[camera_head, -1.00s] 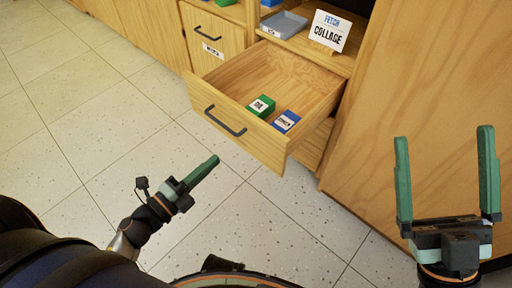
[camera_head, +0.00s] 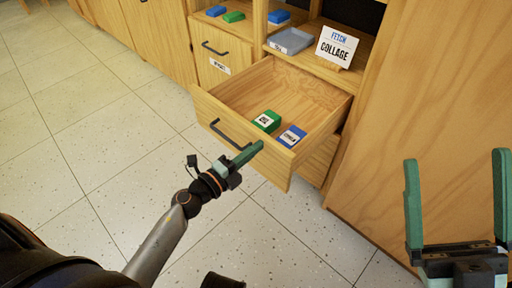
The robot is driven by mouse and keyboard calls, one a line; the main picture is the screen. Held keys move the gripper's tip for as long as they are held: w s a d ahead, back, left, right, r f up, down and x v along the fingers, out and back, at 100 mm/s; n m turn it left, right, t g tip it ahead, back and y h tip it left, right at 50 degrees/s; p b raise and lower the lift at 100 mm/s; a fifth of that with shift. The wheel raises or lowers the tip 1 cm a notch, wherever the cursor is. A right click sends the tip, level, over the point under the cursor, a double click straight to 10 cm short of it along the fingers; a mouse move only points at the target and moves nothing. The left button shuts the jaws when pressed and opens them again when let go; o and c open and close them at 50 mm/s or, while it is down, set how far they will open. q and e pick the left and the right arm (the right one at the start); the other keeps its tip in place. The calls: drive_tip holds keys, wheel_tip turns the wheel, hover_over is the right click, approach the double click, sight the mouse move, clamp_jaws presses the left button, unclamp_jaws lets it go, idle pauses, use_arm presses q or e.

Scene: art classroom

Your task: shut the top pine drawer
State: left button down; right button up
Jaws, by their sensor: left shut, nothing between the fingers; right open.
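The top pine drawer (camera_head: 212,108) stands pulled out of the cabinet, with a dark bar handle (camera_head: 230,134) on its front. Inside it lie a green box (camera_head: 267,121) and a blue box (camera_head: 291,136), both with white labels. My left gripper (camera_head: 256,148) is shut and empty. Its fingertips are just in front of the drawer front, right of the handle; I cannot tell whether they touch it. My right gripper (camera_head: 457,190) is open and empty at the far right, in front of the wooden side panel.
A closed drawer (camera_head: 218,64) is to the left. A wooden panel (camera_head: 400,110) stands right. The tiled floor (camera_head: 90,150) is clear.

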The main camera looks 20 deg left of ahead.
use_arm(q)
drive_tip(key=shift+w+d, duration=0.15)
drive_tip(key=shift+w, duration=0.2)
